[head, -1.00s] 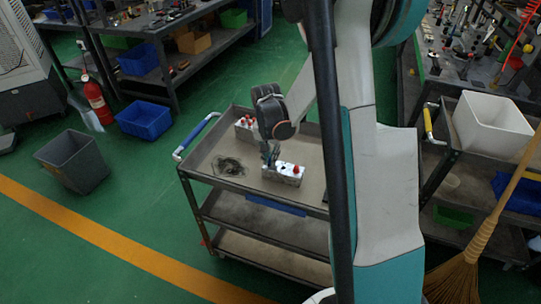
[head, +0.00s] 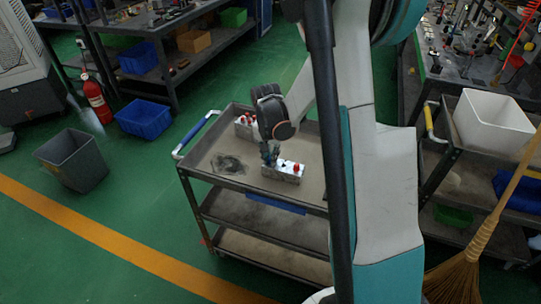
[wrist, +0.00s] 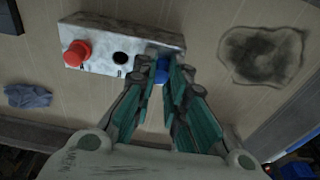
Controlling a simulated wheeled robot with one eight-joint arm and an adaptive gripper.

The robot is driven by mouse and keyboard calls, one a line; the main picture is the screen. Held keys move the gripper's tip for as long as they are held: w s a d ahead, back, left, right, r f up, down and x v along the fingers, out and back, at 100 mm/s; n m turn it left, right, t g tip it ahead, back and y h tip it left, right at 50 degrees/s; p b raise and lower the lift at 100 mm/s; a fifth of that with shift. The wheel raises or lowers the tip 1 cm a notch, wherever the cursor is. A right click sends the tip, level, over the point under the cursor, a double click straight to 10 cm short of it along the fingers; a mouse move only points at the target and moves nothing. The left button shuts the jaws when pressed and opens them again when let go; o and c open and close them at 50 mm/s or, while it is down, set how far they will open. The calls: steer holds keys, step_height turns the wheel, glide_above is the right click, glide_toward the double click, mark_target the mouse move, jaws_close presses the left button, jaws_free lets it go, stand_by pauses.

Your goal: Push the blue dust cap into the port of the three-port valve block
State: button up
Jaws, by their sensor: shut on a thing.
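The three-port valve block (wrist: 105,35) is a silver box near the top of the wrist view; it also shows in the head view (head: 284,175) on the cart top. A red cap (wrist: 76,54) stands in its left port. The middle port (wrist: 121,58) is a bare dark hole. My gripper (wrist: 165,73) is shut on the blue dust cap (wrist: 162,68), at the right end of the block. The fingers hide the port under the cap, so I cannot tell how deep it sits. In the head view my gripper (head: 270,158) points down at the block's left end.
The block stands on a grey cart (head: 225,145). A second block with red caps (head: 245,124) stands farther back. A dark stain (wrist: 262,54) marks the cart top. A blue cloth (wrist: 28,96) lies left in the wrist view.

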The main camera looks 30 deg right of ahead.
steer(key=o, duration=0.7)
steer(key=r, duration=0.8)
steer(key=s+a+r, duration=0.1)
steer(key=r, duration=0.3)
steer(key=shift+a, duration=0.1)
